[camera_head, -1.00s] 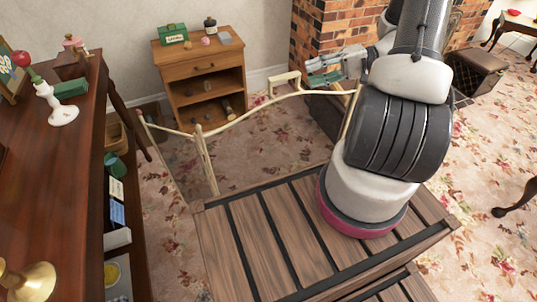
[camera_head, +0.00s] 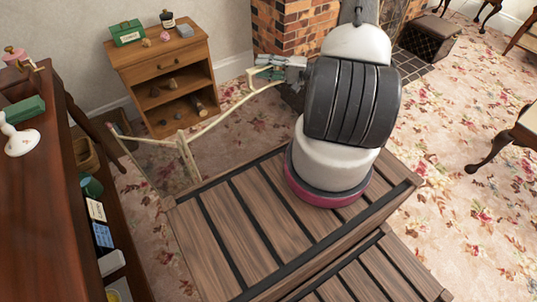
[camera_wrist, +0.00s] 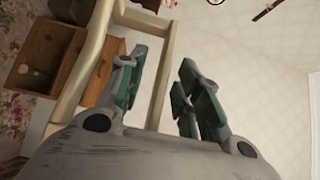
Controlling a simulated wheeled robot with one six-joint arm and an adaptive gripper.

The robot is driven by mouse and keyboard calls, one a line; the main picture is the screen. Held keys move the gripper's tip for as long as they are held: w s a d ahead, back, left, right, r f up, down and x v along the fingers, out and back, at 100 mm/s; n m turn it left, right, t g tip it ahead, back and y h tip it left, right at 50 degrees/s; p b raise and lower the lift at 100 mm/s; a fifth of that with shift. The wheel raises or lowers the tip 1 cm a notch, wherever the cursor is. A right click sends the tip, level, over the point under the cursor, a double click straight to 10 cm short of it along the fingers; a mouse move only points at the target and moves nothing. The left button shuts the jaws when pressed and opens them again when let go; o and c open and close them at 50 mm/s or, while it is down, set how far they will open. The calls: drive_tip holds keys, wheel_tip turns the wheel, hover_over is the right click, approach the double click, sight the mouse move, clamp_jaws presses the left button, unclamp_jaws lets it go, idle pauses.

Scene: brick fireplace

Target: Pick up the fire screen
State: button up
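The fire screen (camera_head: 187,158) is a folding, cream-framed screen with see-through panels. It stands between the wooden cabinet and my platform. Its curved top rail (camera_head: 222,119) rises to the right towards my gripper, and its right part is hidden behind my arm. My gripper (camera_head: 270,70) is at the raised top corner of the screen. In the wrist view, the green-padded fingers of my gripper (camera_wrist: 160,88) are apart, with a cream bar of the screen (camera_wrist: 160,82) showing between them. I see no clear grip on it.
A wooden cabinet (camera_head: 160,71) with small items stands behind the screen. The brick fireplace (camera_head: 283,32) is close beyond my gripper. A dark table (camera_head: 38,215) bounds the left side. A dark padded box (camera_head: 431,38) is at the upper right.

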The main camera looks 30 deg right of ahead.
drive_tip(key=shift+w+a, duration=0.25)
drive_tip(key=shift+a, duration=0.05)
drive_tip(key=shift+c, duration=0.4)
clamp_jaws()
drive_tip(key=shift+r, duration=0.15)
wheel_tip(320, 180, up, 10)
drive_tip(key=shift+f, duration=0.1)
idle(0.4)
